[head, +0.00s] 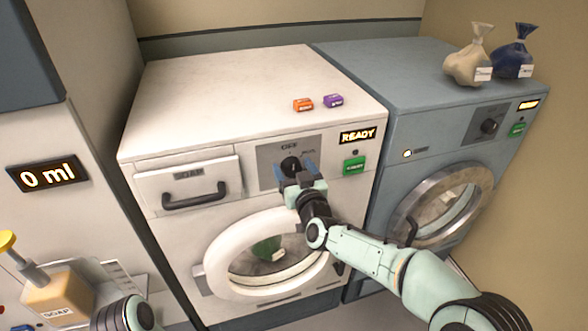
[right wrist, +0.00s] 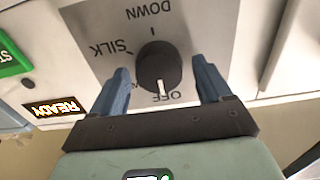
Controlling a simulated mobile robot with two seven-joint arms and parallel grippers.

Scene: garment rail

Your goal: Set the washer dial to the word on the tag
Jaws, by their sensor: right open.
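The white washer (head: 230,100) has a black dial (head: 290,165) on a grey plate, also seen upside down in the right wrist view (right wrist: 158,65). The dial's white mark points at OFF. SILK and DOWN are printed around it; other words are hidden or out of view. My right gripper (head: 297,177) is open, its blue fingers on either side of the dial; I cannot tell whether they touch it. A green bag (head: 266,248) with a pale tag (head: 278,255) shows behind the round door glass. The tag's word is too small to read. My left gripper is out of view.
A green button (head: 354,166) sits under the READY display (head: 357,135). A blue washer (head: 400,80) stands at right, with tagged beige (head: 467,65) and blue (head: 513,58) bags on top. A soap bottle (head: 60,298) is lower left.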

